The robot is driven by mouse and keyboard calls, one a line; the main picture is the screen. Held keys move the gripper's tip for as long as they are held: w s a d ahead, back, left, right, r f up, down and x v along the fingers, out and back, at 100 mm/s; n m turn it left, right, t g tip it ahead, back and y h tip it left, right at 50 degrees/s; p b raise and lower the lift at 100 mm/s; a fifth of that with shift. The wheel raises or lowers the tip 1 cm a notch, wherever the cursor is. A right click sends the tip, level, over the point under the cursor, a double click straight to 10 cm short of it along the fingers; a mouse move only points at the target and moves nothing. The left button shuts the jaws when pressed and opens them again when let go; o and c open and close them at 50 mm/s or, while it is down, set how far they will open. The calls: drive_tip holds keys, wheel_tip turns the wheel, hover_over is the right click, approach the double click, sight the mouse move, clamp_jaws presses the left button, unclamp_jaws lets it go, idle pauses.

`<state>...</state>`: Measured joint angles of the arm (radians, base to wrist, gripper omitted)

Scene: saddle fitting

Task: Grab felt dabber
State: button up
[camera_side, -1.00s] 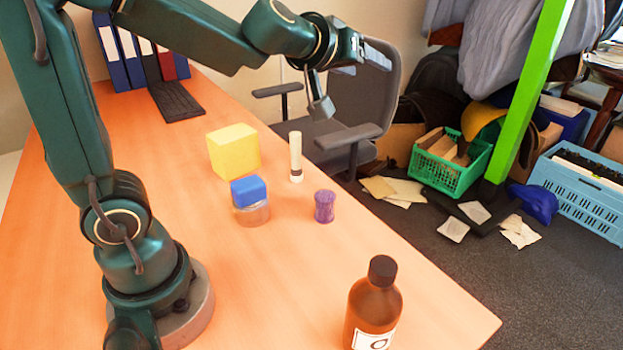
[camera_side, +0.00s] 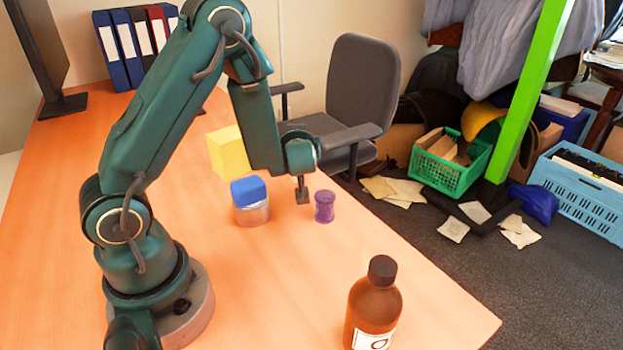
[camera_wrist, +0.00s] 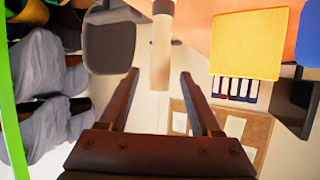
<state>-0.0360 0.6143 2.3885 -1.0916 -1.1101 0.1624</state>
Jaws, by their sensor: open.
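The felt dabber (camera_wrist: 161,50), a pale cylinder with a darker band, shows at the top centre of the wrist view. Its end appears between the tips of my open jaws, with a gap on each side. In the side view it is hidden behind my arm and gripper. My gripper (camera_side: 303,192) is low over the table there, between the blue-topped jar and the purple spool. It also shows in the wrist view (camera_wrist: 159,76), open and holding nothing. I cannot tell how deep the dabber sits between the jaws.
A jar with a blue top (camera_side: 252,212) stands left of my gripper, and a purple spool (camera_side: 324,206) stands close on the right. A yellow block (camera_side: 226,153) is behind my arm. A brown bottle (camera_side: 373,305) stands at the front. The table (camera_side: 270,290) is clear in between.

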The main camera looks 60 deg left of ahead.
wheel_tip(320, 180, down, 5)
drive_tip(key=shift+f, duration=0.1)
drive_tip(key=shift+x, duration=2.65)
clamp_jaws()
